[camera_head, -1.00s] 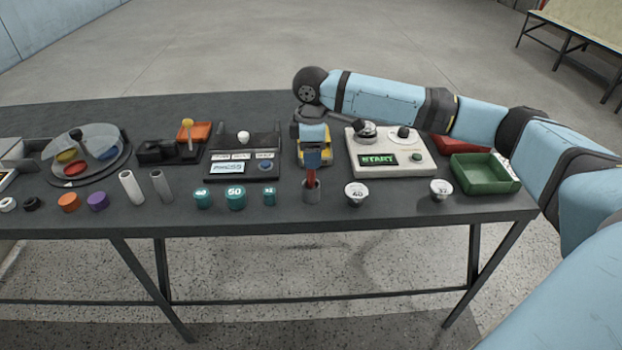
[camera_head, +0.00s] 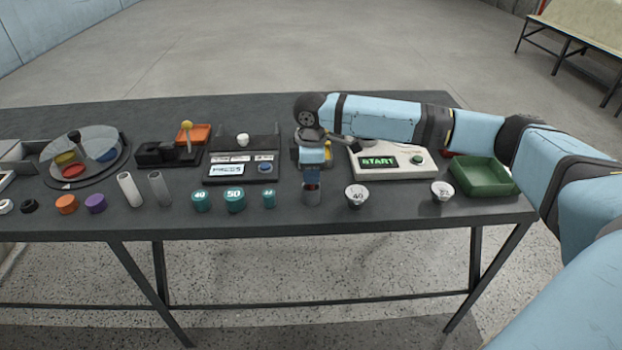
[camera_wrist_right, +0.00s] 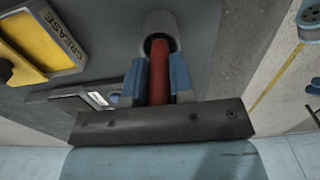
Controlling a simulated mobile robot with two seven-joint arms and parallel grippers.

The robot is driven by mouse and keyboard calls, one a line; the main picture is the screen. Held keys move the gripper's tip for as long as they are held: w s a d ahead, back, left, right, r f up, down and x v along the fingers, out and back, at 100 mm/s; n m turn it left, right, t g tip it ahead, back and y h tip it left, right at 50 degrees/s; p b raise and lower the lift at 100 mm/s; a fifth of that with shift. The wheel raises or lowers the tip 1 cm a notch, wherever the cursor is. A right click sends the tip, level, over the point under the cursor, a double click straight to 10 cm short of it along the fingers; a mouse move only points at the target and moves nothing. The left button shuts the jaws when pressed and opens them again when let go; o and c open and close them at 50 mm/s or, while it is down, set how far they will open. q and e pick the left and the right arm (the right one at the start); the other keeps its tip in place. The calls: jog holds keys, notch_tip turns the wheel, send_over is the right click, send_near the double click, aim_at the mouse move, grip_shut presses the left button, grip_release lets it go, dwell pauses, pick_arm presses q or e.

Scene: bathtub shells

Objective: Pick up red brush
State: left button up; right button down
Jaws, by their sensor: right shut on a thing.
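The red brush (camera_wrist_right: 160,72) stands in a grey cylindrical holder (camera_head: 311,196) near the table's front edge. In the right wrist view its red handle runs between the two blue fingers of my right gripper (camera_wrist_right: 159,82), which is shut on it. The handle's far end is inside the holder's opening (camera_wrist_right: 160,35). In the head view my right gripper (camera_head: 311,178) points down just above the holder and hides most of the brush. My left gripper is not in view.
Left of the holder stand teal containers (camera_head: 235,200) and two upright tubes (camera_head: 160,188). Small white cups (camera_head: 356,195) stand to the right. Behind are a START device (camera_head: 420,165), a black press panel (camera_head: 238,172) and a green tray (camera_head: 483,178).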

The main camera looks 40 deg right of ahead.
pick_arm(q)
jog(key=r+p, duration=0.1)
jog(key=p, duration=0.2)
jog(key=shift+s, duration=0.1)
pick_arm(e)
notch_tip(320, 180, up, 20)
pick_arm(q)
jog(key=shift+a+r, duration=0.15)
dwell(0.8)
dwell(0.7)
